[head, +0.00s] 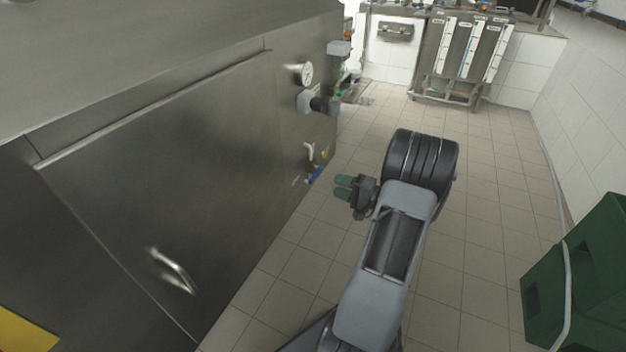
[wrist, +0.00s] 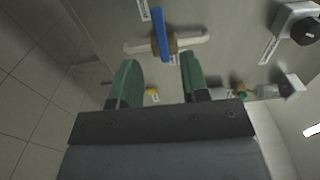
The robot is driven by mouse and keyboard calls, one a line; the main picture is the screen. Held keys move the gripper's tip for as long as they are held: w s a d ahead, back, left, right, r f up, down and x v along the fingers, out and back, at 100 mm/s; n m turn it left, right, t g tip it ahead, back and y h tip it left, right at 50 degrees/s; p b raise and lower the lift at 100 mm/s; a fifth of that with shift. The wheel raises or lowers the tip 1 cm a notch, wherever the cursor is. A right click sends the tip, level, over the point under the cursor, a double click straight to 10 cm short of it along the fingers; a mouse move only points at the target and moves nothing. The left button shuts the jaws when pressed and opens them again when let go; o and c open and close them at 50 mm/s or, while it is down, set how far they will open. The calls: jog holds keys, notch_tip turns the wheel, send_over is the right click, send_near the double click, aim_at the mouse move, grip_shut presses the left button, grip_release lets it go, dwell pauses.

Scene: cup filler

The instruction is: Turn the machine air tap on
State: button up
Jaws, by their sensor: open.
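A tap with a blue lever (head: 316,174) sits low on the side of the steel machine (head: 190,150). In the wrist view the blue lever (wrist: 160,35) stands crosswise to a white pipe (wrist: 140,46), over a brass-coloured body. A small yellow part (wrist: 152,91) shows beyond the gap between my fingers. The labels are too small to read, so I cannot tell which tap is the air tap. My gripper (head: 344,187) is open and empty, to the right of the blue-levered tap in the head view. In the wrist view its green fingertips (wrist: 160,70) are apart, below the blue lever.
A pressure gauge (head: 306,73) and a dark knob on a grey box (head: 305,102) sit higher on the machine. A door handle (head: 172,270) sticks out nearer me. Green crates (head: 585,280) stand at the right. The tiled floor (head: 490,180) between is clear.

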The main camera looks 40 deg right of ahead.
aim_at(315, 178)
jog(key=b+x, duration=0.1)
jog(key=x, duration=0.8)
jog(key=shift+w+a+b, duration=0.1)
jog(key=shift+b, duration=0.25)
grip_shut()
